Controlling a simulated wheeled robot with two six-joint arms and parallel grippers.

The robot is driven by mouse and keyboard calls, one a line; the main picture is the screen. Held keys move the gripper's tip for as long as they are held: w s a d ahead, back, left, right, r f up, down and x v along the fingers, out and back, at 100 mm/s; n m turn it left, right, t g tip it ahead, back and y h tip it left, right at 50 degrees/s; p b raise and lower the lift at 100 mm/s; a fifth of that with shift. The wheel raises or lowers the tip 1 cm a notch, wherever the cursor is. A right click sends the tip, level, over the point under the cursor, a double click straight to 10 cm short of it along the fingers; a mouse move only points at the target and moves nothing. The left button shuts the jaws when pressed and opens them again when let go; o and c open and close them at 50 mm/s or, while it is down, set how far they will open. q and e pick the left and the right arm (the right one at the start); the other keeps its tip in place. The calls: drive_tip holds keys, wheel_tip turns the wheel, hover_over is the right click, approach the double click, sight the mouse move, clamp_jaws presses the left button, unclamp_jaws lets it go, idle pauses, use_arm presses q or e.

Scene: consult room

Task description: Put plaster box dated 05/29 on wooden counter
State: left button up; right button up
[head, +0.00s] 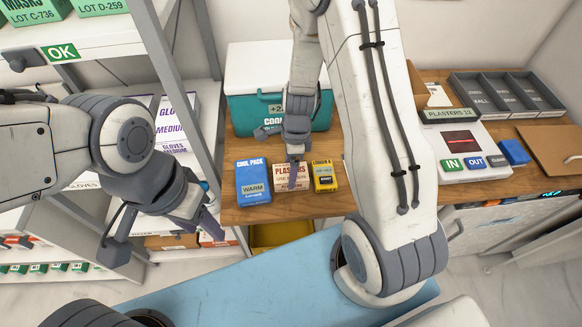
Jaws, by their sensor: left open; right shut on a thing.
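The cream plaster box (283,185) stands at the wooden counter (350,203), its red "PLASTERS" lettering facing me. A date on it is too small to read. My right gripper (296,170) reaches down over the box from behind and is shut on it. Whether its underside touches the wood I cannot tell. My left gripper (207,212) is open and empty at the left, in front of the shelf.
A blue cool pack box (253,186) and a yellow box (325,178) flank the plaster box closely. A teal cooler (245,110) stands behind. A white scanner (462,150), blue block (514,152) and divided tray (505,88) occupy the right. The shelf (185,50) borders the left.

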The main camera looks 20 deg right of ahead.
drive_tip(key=o, duration=1.1)
drive_tip(key=shift+o, duration=0.2)
wheel_tip(320, 180, up, 12)
drive_tip(key=d+f, duration=0.1)
drive_tip(key=s+a+r+n, duration=0.75)
drive_tip(key=a+n, duration=0.25)
drive_tip(key=n, duration=0.4)
drive_tip(key=s+a+n+b, duration=0.2)
drive_tip(key=s+a+n, duration=0.1)
drive_tip(key=s+n, duration=0.7)
drive_tip(key=shift+s+a+n+t, duration=0.15)
drive_tip(key=shift+n+t, duration=0.25)
drive_tip(key=shift+n, duration=1.7)
